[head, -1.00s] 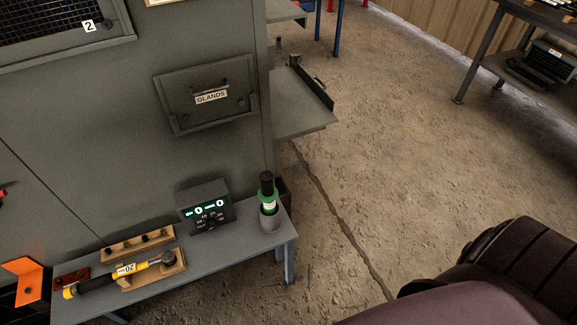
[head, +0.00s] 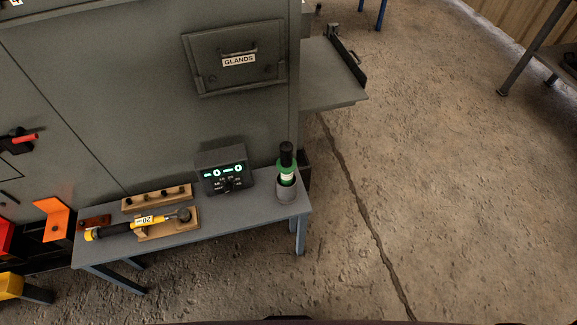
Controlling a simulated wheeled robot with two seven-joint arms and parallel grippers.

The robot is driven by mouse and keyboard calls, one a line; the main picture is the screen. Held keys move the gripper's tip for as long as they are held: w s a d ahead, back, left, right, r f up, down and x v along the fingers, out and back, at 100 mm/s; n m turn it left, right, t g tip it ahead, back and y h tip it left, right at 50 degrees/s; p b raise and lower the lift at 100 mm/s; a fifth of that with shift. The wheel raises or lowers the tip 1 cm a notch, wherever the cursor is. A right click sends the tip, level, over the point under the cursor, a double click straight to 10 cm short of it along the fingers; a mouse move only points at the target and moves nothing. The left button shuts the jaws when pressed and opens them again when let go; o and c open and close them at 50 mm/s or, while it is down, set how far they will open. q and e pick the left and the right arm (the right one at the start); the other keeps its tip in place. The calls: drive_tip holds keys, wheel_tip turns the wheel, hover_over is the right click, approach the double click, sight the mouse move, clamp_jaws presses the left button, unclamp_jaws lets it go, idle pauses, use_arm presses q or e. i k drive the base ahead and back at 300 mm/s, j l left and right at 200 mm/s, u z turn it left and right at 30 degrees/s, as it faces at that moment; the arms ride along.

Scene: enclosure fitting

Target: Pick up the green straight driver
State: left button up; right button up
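The green straight driver (head: 286,169) stands upright at the right end of a small grey bench (head: 222,229). It has a black upper end, a green collar and a pale label. Its lower end is hidden in a grey round holder (head: 287,190). Neither of my grippers can be made out in the head view.
On the bench are a control box (head: 225,167) with lit displays, a yellow and black tool (head: 140,225) on a wooden rest, and a wooden block (head: 157,199) with several dark bits. A grey cabinet (head: 110,75) with a GLANDS door (head: 237,59) stands behind. Open floor (head: 440,200) lies right.

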sight(286, 163)
drive_tip(key=l+u, duration=0.7)
drive_tip(key=k+l+u, duration=0.1)
drive_tip(key=l+u, duration=0.25)
